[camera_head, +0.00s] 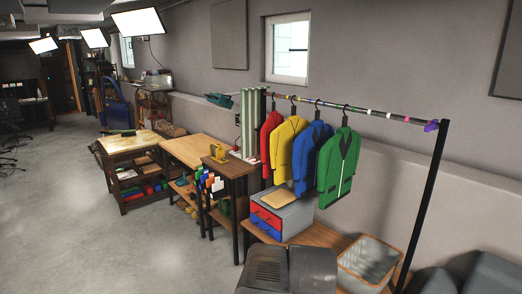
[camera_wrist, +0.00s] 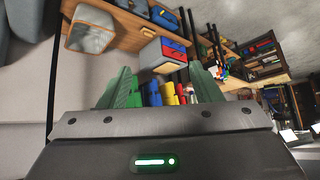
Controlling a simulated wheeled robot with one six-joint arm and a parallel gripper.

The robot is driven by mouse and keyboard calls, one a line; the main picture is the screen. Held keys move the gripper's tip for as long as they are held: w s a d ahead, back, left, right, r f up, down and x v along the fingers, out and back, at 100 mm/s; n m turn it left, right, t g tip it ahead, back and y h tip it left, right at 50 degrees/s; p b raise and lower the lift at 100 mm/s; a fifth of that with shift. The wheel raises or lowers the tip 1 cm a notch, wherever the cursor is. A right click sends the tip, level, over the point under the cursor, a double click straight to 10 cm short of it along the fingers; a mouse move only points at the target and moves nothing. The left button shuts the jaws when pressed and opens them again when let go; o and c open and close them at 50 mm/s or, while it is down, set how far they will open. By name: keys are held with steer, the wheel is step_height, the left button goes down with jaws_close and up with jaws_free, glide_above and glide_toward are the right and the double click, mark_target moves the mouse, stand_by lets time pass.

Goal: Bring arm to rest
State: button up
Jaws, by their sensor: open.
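My gripper (camera_wrist: 161,72) shows in the wrist view, with two green fingers standing apart. No object is held between them. The picture from the wrist is turned over, so the room hangs from the top. Behind the fingers I see the hanging jackets, partly hidden by the fingers and the gripper body. My gripper cannot be made out in the head view.
A clothes rail holds red (camera_head: 271,141), yellow (camera_head: 287,153), blue (camera_head: 312,158) and green (camera_head: 338,167) jackets by the wall. Below are a drawer box (camera_head: 281,213) and an open bin (camera_head: 368,262). Wooden tables (camera_head: 135,141) stand behind.

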steer(key=shift+g, duration=0.7)
steer(key=shift+s+a+f+b, duration=0.15)
steer(key=shift+s+f+b, duration=0.25)
steer(key=shift+s+f, duration=1.1)
steer(key=shift+w+f, duration=0.15)
